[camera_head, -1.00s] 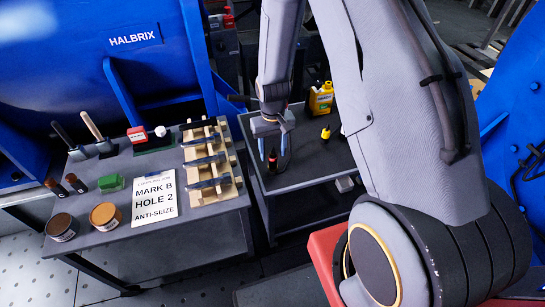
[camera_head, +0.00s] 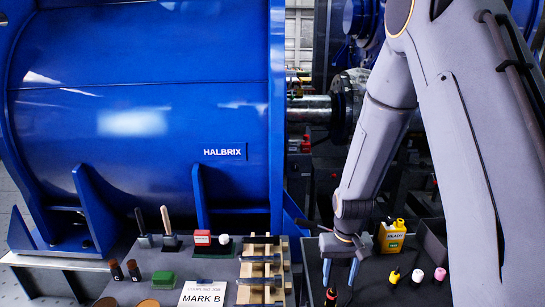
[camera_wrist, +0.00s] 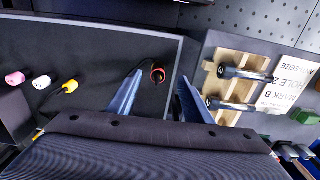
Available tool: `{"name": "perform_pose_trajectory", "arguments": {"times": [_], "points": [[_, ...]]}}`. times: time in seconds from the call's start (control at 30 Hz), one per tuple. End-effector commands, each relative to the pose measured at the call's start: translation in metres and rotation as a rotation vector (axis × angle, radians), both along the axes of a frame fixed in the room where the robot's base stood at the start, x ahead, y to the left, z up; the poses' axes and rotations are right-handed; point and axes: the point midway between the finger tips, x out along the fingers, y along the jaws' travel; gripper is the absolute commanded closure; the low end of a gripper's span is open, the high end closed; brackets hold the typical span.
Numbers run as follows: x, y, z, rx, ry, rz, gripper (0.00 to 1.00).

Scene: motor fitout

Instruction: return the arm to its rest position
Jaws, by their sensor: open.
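My gripper (camera_head: 339,274) points down over the dark right-hand cart (camera_head: 400,292), its two blue fingers apart and nothing between their tips. It also shows in the wrist view (camera_wrist: 155,95). A small red-and-black bottle (camera_head: 331,297) stands on the cart close below the fingers. My arm is bent, reaching down from the upper right of the head view.
A yellow jug (camera_head: 392,237) and small yellow, white and pink-capped bottles (camera_head: 418,276) stand right of my gripper. The left table holds a wooden rack (camera_head: 262,268), a MARK B card (camera_head: 203,293) and brushes. A blue HALBRIX housing (camera_head: 140,110) stands behind.

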Motion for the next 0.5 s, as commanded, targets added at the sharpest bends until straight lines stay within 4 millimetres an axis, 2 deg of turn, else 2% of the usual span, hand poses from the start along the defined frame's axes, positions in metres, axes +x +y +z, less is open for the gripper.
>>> {"name": "perform_pose_trajectory", "arguments": {"times": [0.03, 0.2, 0.4, 0.5], "points": [[-0.009, 0.0, 0.02, 0.0, -0.01, 0.001, 0.54], [-0.046, 0.0, 0.071, 0.0, -0.026, 0.002, 0.54], [-0.096, 0.0, 0.116, 0.0, -0.042, 0.003, 0.54], [-0.116, 0.0, 0.129, 0.0, -0.048, 0.004, 0.54]]}}
